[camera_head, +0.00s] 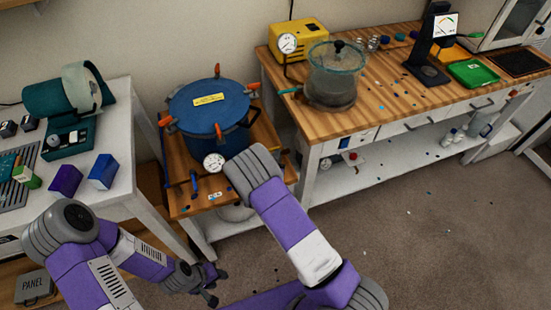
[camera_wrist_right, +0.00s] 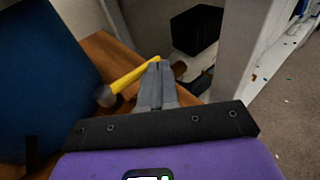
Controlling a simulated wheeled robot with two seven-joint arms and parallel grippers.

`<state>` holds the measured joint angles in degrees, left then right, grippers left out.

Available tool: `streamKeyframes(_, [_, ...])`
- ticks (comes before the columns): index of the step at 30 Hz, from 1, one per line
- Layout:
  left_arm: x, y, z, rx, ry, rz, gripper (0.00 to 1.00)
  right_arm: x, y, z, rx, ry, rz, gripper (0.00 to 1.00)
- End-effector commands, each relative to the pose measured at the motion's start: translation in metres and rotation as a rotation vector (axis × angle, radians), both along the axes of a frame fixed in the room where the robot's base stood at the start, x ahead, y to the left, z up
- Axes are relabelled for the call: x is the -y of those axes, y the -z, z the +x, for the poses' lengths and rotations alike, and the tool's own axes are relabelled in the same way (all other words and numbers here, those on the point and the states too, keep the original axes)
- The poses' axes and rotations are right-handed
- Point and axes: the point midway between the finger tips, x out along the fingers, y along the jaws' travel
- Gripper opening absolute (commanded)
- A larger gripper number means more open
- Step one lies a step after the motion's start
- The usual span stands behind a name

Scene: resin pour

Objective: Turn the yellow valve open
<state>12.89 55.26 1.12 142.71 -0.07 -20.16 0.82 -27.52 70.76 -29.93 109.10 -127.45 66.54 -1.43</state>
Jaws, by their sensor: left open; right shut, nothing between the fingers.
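The yellow valve handle (camera_wrist_right: 133,75) shows in the right wrist view as a slanted lever, with a grey round fitting at its left end. My right gripper (camera_wrist_right: 158,68) is shut and empty, its fingertips at the lever's right end; I cannot tell whether they touch. In the head view the valve and right gripper are hidden by my right arm, which reaches to the front right of the blue pot (camera_head: 203,117). My left gripper (camera_head: 209,285) is open and empty, low in front of the wooden stand (camera_head: 178,188).
A pressure gauge (camera_head: 214,162) sits on the pot's front. The right workbench (camera_head: 385,85) bears a glass vessel (camera_head: 333,83) and a yellow pump box (camera_head: 300,35). The left white table (camera_head: 112,118) carries small boxes. The floor at right is mostly clear.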

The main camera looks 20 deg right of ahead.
Motion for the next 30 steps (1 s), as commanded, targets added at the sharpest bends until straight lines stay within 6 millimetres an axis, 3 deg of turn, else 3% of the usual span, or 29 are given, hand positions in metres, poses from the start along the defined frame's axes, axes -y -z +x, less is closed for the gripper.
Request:
streamKeyframes(23, [0.000, 0.001, 0.000, 0.000, 0.000, 0.000, 0.43, 0.003, -0.001, 0.003, 0.001, 0.001, -0.001, 0.00])
streamKeyframes(30, [0.000, -0.010, 0.000, 0.000, 0.000, 0.000, 0.43, -0.002, -0.008, -0.014, -0.003, -0.008, -0.001, 0.00])
